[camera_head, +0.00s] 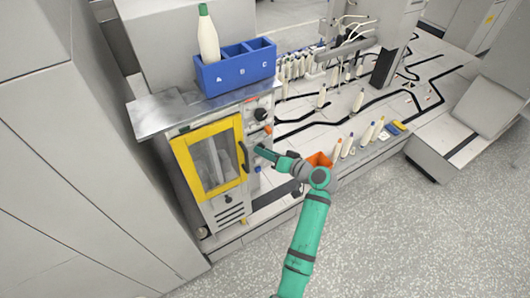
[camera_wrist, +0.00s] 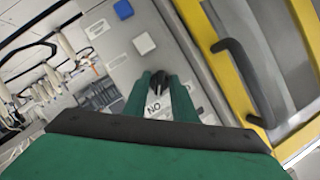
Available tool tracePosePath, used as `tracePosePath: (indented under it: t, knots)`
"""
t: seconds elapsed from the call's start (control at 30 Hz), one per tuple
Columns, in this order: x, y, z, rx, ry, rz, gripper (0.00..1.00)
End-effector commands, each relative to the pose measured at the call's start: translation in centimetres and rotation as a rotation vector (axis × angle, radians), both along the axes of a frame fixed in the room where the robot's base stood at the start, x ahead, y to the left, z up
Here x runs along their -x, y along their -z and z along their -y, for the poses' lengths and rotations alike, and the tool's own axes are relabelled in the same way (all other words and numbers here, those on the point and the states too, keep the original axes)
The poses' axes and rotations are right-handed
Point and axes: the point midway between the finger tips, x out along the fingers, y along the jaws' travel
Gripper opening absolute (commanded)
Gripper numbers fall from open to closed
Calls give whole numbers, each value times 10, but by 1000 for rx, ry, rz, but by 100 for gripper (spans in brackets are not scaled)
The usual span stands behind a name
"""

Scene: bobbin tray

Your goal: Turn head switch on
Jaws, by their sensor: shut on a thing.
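A label reading "NO" (camera_wrist: 154,108) shows between the fingers. In the head view my gripper (camera_head: 262,152) is at the panel right of the yellow-framed door, and hides the switch there.
The yellow-framed door (camera_head: 208,158) with its black handle (camera_head: 244,156) is close beside my gripper. A blue A-B-C bin (camera_head: 235,69) holding a bobbin (camera_head: 208,38) stands on top. An orange container (camera_head: 319,160) is nearby.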

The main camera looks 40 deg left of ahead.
Motion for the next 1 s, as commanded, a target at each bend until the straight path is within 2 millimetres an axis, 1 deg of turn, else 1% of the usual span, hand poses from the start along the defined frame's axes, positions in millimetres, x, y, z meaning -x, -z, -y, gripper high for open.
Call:
tracePosePath:
  t: [0.2, 0.57, 0.6, 0.87, 1.0]
  knots:
    - [0, 0, 0, -11, 1, -29, 2]
    - [0, 0, 0, -13, 0, -32, 2]
    - [0, 0, 0, -13, 0, -32, 29]
    - [0, 0, 0, -13, 0, -31, 29]
    - [0, -1, 5, -13, 2, -32, 29]
